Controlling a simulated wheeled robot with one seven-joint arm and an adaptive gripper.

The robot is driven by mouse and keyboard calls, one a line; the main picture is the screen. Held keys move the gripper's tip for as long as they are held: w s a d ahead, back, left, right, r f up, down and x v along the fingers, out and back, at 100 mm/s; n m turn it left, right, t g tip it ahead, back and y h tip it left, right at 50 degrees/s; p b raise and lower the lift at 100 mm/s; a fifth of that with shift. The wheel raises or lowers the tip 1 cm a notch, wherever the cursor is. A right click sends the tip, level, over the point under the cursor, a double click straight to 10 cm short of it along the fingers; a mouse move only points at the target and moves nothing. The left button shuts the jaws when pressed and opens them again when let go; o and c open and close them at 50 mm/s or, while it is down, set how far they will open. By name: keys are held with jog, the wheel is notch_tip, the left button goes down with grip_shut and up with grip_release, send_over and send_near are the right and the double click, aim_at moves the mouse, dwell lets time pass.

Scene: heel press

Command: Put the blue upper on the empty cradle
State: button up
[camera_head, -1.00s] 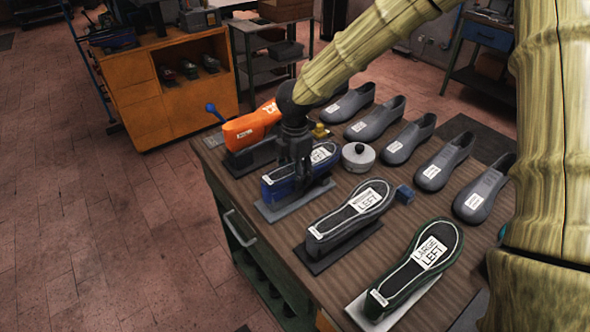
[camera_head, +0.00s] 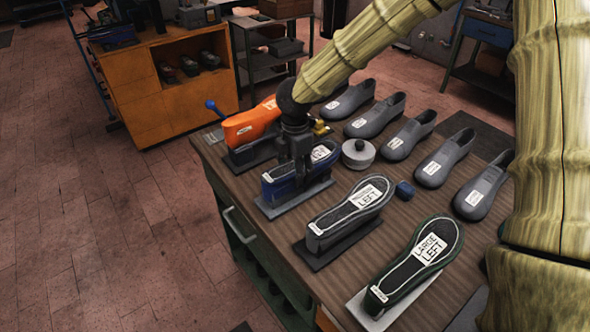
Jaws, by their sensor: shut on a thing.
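The blue upper (camera_head: 283,186), with a dark sole and a white label on top, sits over a light grey cradle base (camera_head: 268,210) at the table's left edge. My gripper (camera_head: 299,178) comes straight down over its middle and is shut on it, hiding part of its top. The upper looks level and close to the base; I cannot tell whether it rests fully on it. The orange upper (camera_head: 245,124), the black one labelled medium left (camera_head: 346,211) and the green one labelled large left (camera_head: 415,267) stand on their own bases beside it.
Several grey shoes (camera_head: 411,136) line the table's far side. A blue-knobbed lever (camera_head: 211,105) is at the back left. Neighbouring bases leave narrow gaps.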

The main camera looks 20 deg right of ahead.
jog(key=shift+f, duration=0.35)
dwell(0.3)
jog(key=o, duration=1.2)
notch_tip(320, 180, up, 12)
jog(key=shift+f, duration=0.1)
